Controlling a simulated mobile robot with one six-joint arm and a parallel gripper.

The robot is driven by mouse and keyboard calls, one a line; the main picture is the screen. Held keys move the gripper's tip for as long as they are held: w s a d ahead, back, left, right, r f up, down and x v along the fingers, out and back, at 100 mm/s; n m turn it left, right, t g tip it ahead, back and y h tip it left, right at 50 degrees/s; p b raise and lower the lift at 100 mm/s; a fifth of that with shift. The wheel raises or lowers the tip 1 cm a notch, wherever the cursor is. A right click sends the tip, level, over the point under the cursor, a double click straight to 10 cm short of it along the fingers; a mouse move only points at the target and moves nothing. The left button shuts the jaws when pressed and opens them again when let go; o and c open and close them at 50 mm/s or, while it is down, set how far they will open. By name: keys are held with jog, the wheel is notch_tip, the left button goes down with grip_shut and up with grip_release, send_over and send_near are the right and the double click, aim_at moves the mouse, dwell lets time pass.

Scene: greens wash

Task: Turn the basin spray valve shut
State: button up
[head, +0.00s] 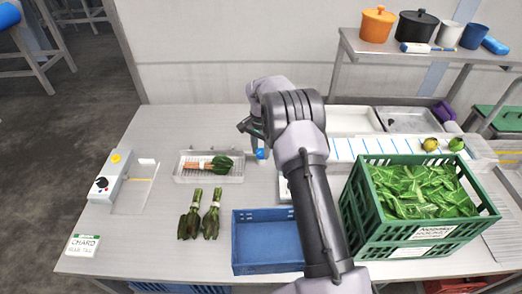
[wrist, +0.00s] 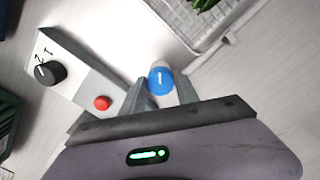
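A blue knob (wrist: 160,80) with a white pointer line shows in the wrist view, on a pale round base; I take it to be the spray valve. Its line points roughly up in that picture. It also shows in the head view (head: 261,154), just below my wrist. My gripper (wrist: 161,93) is open, with one finger on each side of the knob in the picture. Small gaps seem to show beside the knob; I cannot tell whether the fingertips are level with it. In the head view my gripper (head: 251,129) is partly hidden by my arm.
Beside the knob is a control box (wrist: 72,75) with a black dial and red button. A wire tray (head: 209,178) holds a bunch of vegetables. A blue crate (head: 267,258) and a green crate (head: 400,238) of leaves stand nearer.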

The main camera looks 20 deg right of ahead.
aim_at(261, 152)
jog(key=o, duration=0.4)
jog(key=shift+c, duration=0.2)
notch_tip(261, 152, up, 17)
jog(key=p, duration=0.4)
jog(key=shift+r+p, duration=0.2)
jog(key=shift+p, duration=0.2)
jog(key=s+a+r+n+t+b, duration=0.25)
jog(key=s+a+r, duration=0.35)
jog(key=s, duration=0.3)
jog(key=s+a+r+n+t+b, duration=0.1)
jog(key=s+a+r+n+b, duration=0.1)
jog(key=s+a+r+b, duration=0.45)
jog(key=s+a+f+n+t+y, duration=0.1)
jog(key=s+a+f, duration=0.1)
jog(key=s, duration=0.8)
jog(key=s+a+f+n+t+y, duration=0.1)
jog(key=s+f, duration=0.4)
jog(key=s, duration=0.6)
jog(key=shift+s+a+f+b, duration=0.2)
jog(key=shift+a+f+b, duration=0.05)
jog(key=shift+a+b, duration=0.25)
